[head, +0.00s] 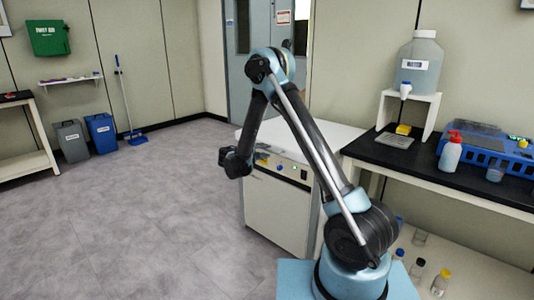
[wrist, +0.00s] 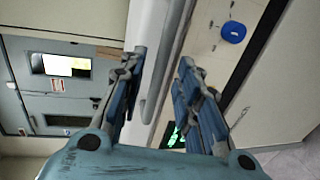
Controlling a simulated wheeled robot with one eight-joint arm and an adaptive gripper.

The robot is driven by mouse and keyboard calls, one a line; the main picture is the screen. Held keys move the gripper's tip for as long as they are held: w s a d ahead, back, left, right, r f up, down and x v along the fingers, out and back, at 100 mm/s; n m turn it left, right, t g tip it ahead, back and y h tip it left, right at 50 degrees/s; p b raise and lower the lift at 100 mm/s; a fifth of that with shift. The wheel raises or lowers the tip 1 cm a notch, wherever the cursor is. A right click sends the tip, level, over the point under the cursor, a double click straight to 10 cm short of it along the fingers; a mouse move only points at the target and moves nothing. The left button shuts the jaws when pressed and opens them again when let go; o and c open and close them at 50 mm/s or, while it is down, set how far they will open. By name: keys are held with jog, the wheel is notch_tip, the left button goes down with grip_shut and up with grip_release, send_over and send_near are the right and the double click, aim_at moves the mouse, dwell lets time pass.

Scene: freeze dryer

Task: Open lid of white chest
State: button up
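The white chest (head: 282,211) stands on the floor at the middle, with its lid (head: 322,136) lying flat and closed. Its front panel carries small buttons and lights. In the wrist view, my gripper (wrist: 164,68) is open, with a blue-grey finger on each side of the lid's front edge. A pale handle-like bar (wrist: 165,65) runs between the fingers; I cannot tell whether either finger touches it. A round blue button (wrist: 233,32) on the panel shows to the right. In the head view, my arm hides part of the chest, and the fingertips cannot be made out.
A black-topped bench (head: 455,183) stands right of the chest, with a large water jug (head: 418,66), a wash bottle (head: 450,152) and a blue rack (head: 490,150). Bottles stand on its lower shelf. Grey and blue bins are at the far left wall. The floor at left is clear.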

jog(key=shift+x, duration=1.5)
